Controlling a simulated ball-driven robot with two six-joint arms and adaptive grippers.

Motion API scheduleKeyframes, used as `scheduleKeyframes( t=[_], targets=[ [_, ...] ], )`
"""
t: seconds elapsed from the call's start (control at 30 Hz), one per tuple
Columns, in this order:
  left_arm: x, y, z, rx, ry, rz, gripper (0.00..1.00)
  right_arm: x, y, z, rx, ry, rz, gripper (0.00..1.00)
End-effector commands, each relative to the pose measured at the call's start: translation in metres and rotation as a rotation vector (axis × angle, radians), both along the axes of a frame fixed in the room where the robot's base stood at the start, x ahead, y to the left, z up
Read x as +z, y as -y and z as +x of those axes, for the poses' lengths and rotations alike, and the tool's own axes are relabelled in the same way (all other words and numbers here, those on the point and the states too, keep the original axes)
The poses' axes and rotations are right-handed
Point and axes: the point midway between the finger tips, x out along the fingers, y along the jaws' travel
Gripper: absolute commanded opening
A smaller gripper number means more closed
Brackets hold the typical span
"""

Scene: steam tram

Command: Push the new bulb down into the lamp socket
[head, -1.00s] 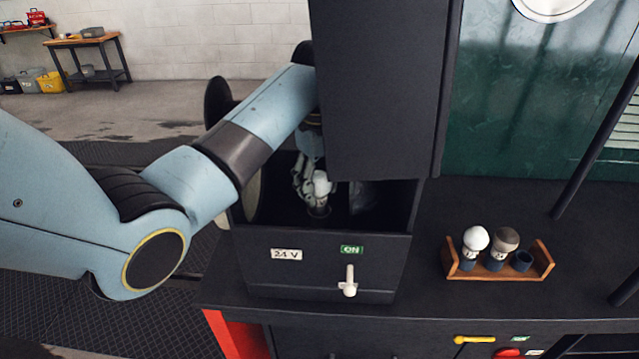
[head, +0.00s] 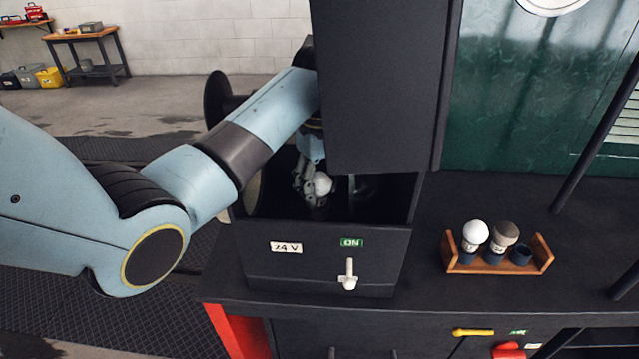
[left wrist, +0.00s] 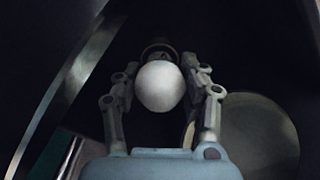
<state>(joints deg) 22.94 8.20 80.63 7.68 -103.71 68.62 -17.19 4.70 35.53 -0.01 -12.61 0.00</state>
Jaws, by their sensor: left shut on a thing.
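The new bulb, with a round white globe (head: 323,184), is inside the open-topped black lamp box (head: 330,265). My left gripper (head: 310,188) reaches down into the box and is shut on the bulb. In the left wrist view, the globe (left wrist: 160,86) sits between the two fingers of the left gripper (left wrist: 162,72). A dark round fitting, seemingly the lamp socket (left wrist: 158,46), shows just beyond the globe. The bulb's base is hidden, so I cannot tell how deep it sits. My right gripper is not in view.
A black panel (head: 375,90) rises above the box. The box front has 24 V and ON labels and a white lever (head: 348,275). A wooden rack (head: 500,265) to the right holds a white bulb (head: 475,233), a grey-topped bulb (head: 506,235) and an empty cup. Black bench top surrounds the rack.

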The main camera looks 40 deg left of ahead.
Motion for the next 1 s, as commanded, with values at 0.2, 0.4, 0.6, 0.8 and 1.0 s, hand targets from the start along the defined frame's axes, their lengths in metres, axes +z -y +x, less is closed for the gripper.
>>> scheduleKeyframes(
  t=[0.2,0.4,0.6,0.8,1.0],
  targets=[
    [-0.0018,0.0005,-0.0013,0.000,-0.005,-0.001,0.45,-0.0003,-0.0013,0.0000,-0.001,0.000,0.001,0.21],
    [-0.0013,0.0003,-0.0011,0.000,-0.004,-0.001,0.71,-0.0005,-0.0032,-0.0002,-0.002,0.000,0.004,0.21],
    [-0.0010,0.0003,-0.0010,0.000,-0.004,-0.001,0.73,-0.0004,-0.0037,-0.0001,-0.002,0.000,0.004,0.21],
    [-0.0008,0.0002,-0.0008,0.000,-0.003,-0.001,0.94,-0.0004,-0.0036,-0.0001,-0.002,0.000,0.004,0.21],
    [-0.0007,0.0002,-0.0007,0.000,-0.003,-0.001,0.94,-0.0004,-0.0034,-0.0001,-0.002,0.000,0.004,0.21]
  ],
)
